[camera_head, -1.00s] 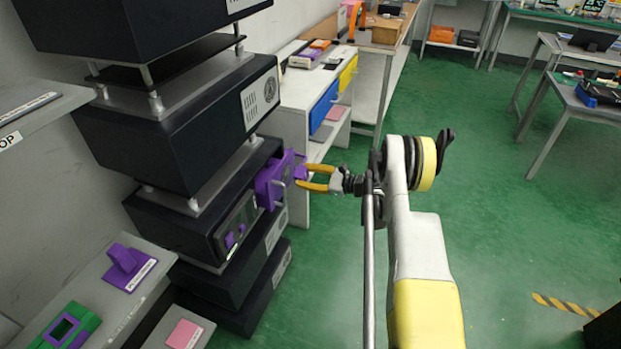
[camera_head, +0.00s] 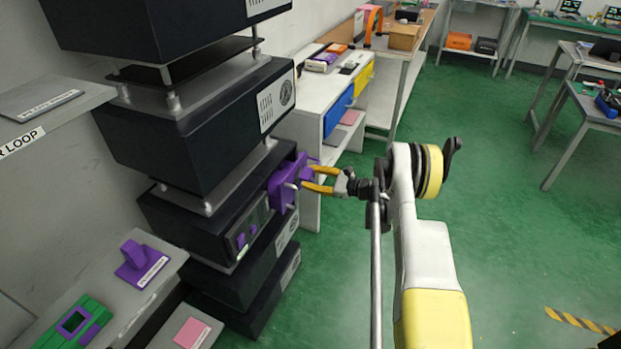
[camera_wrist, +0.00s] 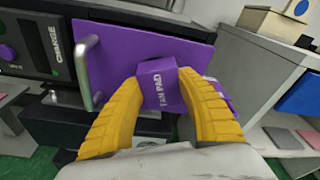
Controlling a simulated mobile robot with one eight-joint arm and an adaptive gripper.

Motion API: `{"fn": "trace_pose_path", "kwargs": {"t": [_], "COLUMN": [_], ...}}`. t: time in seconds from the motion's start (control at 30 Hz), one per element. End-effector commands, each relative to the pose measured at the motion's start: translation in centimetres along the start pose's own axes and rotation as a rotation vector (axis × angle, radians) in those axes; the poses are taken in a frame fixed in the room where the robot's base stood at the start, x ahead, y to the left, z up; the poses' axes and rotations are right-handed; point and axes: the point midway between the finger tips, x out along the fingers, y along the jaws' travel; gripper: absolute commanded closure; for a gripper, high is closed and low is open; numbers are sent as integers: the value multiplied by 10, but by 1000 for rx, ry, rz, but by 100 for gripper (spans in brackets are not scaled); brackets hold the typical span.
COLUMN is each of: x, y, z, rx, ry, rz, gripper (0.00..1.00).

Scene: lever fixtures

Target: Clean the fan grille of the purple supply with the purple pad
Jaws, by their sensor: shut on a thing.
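The purple supply (camera_head: 185,218) is a black unit in the stack, with purple knobs on its front. A purple panel (camera_head: 276,193) with a metal handle stands at its right end; it fills the upper middle of the wrist view (camera_wrist: 200,52). My gripper (camera_head: 312,180) is shut on a small purple block marked "FAN PAD" (camera_wrist: 156,82), also visible at the yellow fingers in the wrist view (camera_wrist: 155,105). The pad is in front of the panel; I cannot tell whether they touch. The supply's fan grille is not visible, perhaps hidden by the panel.
Another purple handled object (camera_head: 140,262) lies on the grey shelf at lower left, near a green and purple device (camera_head: 75,322). A pink pad (camera_head: 192,332) lies lower. A white cabinet with blue and yellow drawers (camera_head: 305,118) stands behind. Green floor at right is open.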

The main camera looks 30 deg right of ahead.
Motion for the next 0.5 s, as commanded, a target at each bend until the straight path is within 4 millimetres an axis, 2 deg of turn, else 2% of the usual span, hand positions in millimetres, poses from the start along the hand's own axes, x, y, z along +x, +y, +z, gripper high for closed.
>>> {"fn": "trace_pose_path", "kwargs": {"t": [0.5], "x": [11], "y": [0], "z": [2], "rx": [0], "ry": [0], "rz": [0], "gripper": [81]}}
